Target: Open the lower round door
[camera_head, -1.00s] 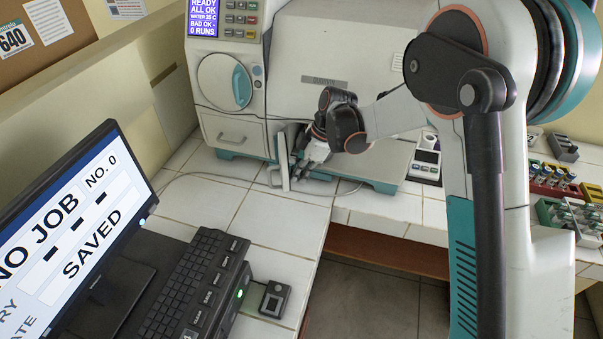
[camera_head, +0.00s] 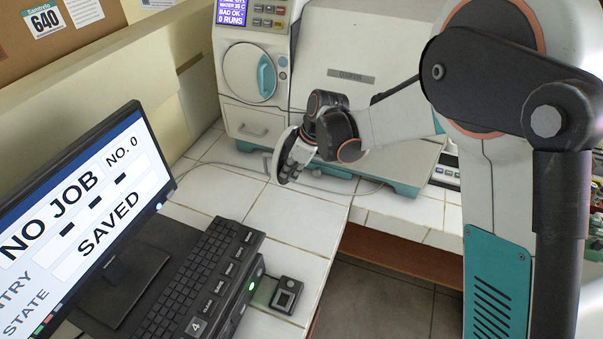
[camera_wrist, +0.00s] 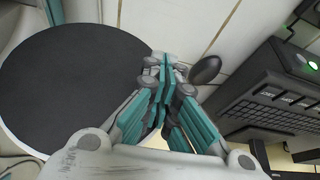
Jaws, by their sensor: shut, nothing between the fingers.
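The lower round door (camera_head: 281,152) shows nearly edge-on in the head view, standing out from the front of the incubator (camera_head: 340,100). In the wrist view a large dark round face with a pale rim (camera_wrist: 75,85), which looks like this door's inner side, fills the left. My gripper (camera_head: 290,172) is at the door, on its right side in the head view. In the wrist view its teal fingers (camera_wrist: 165,65) are together and empty, overlapping the right edge of the disc. Whether they touch it I cannot tell. The opening behind is hidden by my arm.
The upper round door (camera_head: 250,73) with its teal handle is shut. A drawer front (camera_head: 255,124) lies below it. The monitor (camera_head: 85,225), keyboard (camera_head: 190,285) and a small box (camera_head: 285,295) stand nearer. White tiles (camera_head: 290,220) before the incubator are clear; a cable crosses them.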

